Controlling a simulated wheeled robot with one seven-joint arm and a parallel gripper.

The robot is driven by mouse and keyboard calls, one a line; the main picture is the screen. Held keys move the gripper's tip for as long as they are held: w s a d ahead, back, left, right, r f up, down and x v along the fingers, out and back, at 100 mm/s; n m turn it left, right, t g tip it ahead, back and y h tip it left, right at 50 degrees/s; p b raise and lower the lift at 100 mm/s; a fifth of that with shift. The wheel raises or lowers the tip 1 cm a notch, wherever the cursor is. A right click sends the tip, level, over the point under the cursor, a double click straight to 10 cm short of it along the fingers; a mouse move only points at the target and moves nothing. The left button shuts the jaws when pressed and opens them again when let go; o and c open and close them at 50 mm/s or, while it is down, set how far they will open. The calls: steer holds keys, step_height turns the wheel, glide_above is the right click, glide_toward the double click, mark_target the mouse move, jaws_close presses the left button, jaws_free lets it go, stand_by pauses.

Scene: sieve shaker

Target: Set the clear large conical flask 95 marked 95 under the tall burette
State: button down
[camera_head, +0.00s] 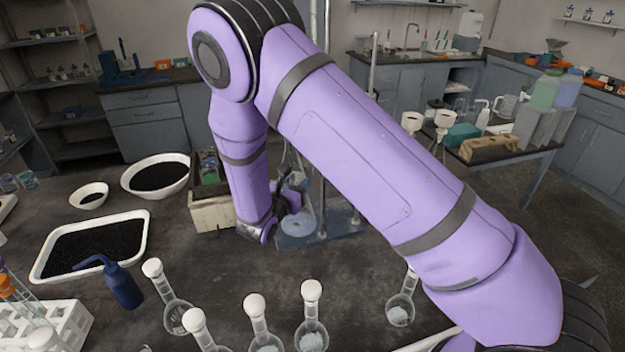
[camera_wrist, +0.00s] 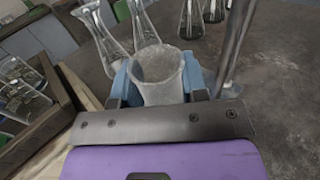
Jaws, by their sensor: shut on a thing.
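In the wrist view my gripper (camera_wrist: 157,82) is shut on a clear, frosted-looking glass vessel (camera_wrist: 158,70), seen from above its wide round mouth. It looks like the conical flask, but I cannot read a 95 on it. A metal rod (camera_wrist: 236,45) rises close to the right finger. In the head view my gripper (camera_head: 286,202) is low over the left part of a blue-grey stand base (camera_head: 318,236), close to the upright rods. My arm hides much of the stand, so I cannot make out the burette or whether the flask touches the base.
A wooden crate (camera_head: 211,213) stands just left of the base; the wrist view shows glassware in it (camera_wrist: 22,90). More conical flasks (camera_wrist: 98,32) stand beyond my fingers. Several round-bottomed flasks (camera_head: 312,318) line the front. A tray (camera_head: 42,262) and bowls of black grains lie left.

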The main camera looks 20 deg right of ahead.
steer(key=w+d+f, duration=0.3)
steer(key=w+d, duration=0.3)
steer(key=shift+w+d+f, duration=0.2)
steer(key=shift+d+f, duration=0.05)
stand_by(0.4)
steer(key=c, duration=0.7)
jaws_free()
steer(key=shift+f, duration=0.15)
steer(key=shift+o, duration=0.2)
steer(key=v, duration=1.2)
steer(key=shift+r, duration=0.25)
steer(key=shift+a, duration=0.1)
